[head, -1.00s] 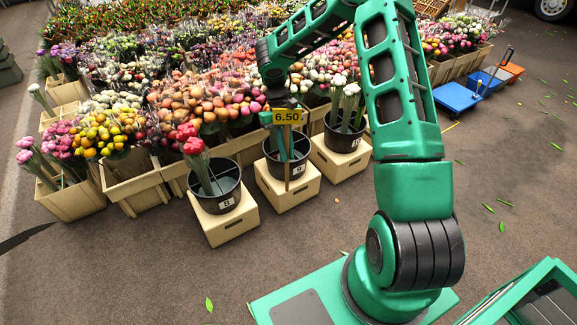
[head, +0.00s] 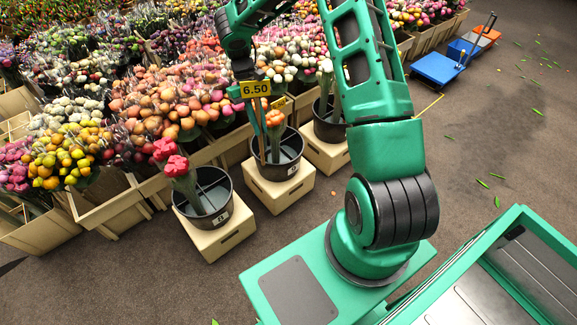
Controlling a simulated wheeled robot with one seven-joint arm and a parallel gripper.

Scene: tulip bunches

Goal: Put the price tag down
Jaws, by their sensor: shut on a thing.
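The price tag (head: 254,89) is a yellow board reading 6.50 on a thin wooden stake. My gripper (head: 258,118) is shut on it, with its green fingers just below and beside the board. The tag is upright, and its stake runs down in front of the middle black bucket (head: 287,166). I cannot tell whether the stake's lower end is inside the bucket or in front of it. Orange tulips (head: 275,119) stand in that bucket. Part of the stake is hidden by my fingers.
A black bucket (head: 219,215) with red tulips (head: 178,166) stands on a crate at left. Another bucket (head: 329,131) stands at right. Wooden crates of flowers (head: 115,208) fill the back. A blue cart (head: 436,68) stands at right. The grey floor (head: 480,130) is mostly clear.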

